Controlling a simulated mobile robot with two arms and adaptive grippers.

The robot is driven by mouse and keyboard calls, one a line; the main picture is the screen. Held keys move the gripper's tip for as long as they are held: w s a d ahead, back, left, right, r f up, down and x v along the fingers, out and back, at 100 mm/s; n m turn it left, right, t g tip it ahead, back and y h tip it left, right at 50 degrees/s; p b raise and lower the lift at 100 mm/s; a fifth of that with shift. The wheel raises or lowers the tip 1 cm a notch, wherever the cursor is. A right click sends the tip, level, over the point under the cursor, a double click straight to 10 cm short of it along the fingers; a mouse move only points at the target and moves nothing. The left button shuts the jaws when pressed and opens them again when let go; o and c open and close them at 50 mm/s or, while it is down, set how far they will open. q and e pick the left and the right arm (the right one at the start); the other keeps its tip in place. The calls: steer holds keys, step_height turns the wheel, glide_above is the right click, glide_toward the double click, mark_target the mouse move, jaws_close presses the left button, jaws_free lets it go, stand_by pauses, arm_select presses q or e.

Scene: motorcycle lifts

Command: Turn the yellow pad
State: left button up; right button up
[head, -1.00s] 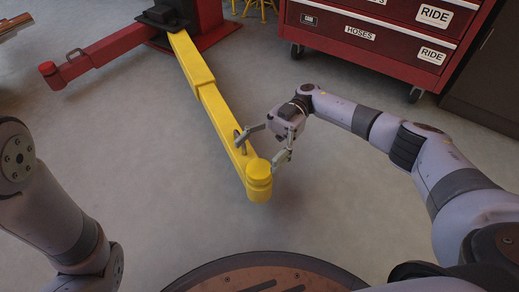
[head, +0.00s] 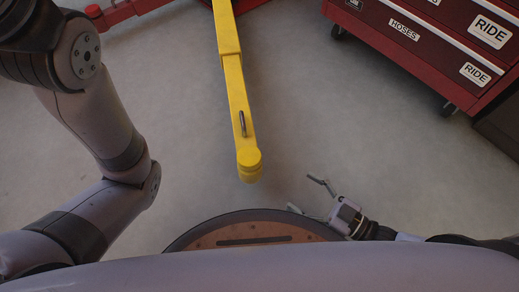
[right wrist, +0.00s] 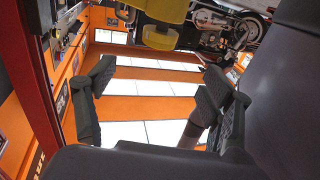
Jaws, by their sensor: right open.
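The yellow pad (head: 249,158) is a round cap at the near end of the yellow lift arm (head: 233,80). A short grey handle (head: 242,124) shows on the arm just behind it. My right gripper (head: 304,194) is open and empty, to the right of the pad and nearer to me, apart from it. In the right wrist view a yellow round part (right wrist: 160,37), probably the pad, is at the top, beyond the open fingers (right wrist: 158,85). My left arm fills the left of the head view; its gripper is out of view.
A red tool cabinet (head: 400,50) on casters stands at the upper right. A red lift arm (head: 120,12) reaches in at the upper left. The grey floor on both sides of the yellow arm is clear. My round base edge is at the bottom.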

mark_target(249, 157)
steer(key=b+x, duration=0.2)
steer(key=x, duration=0.3)
steer(key=b+x, duration=0.3)
steer(key=x, duration=0.2)
steer(key=b+x, duration=0.3)
steer(key=x, duration=0.3)
steer(key=shift+f, duration=0.35)
steer(key=shift+w+a+r, duration=0.15)
steer(key=shift+w+a, duration=0.3)
steer(key=shift+a, duration=0.05)
steer(key=shift+c, duration=0.2)
steer(key=c, duration=1.1)
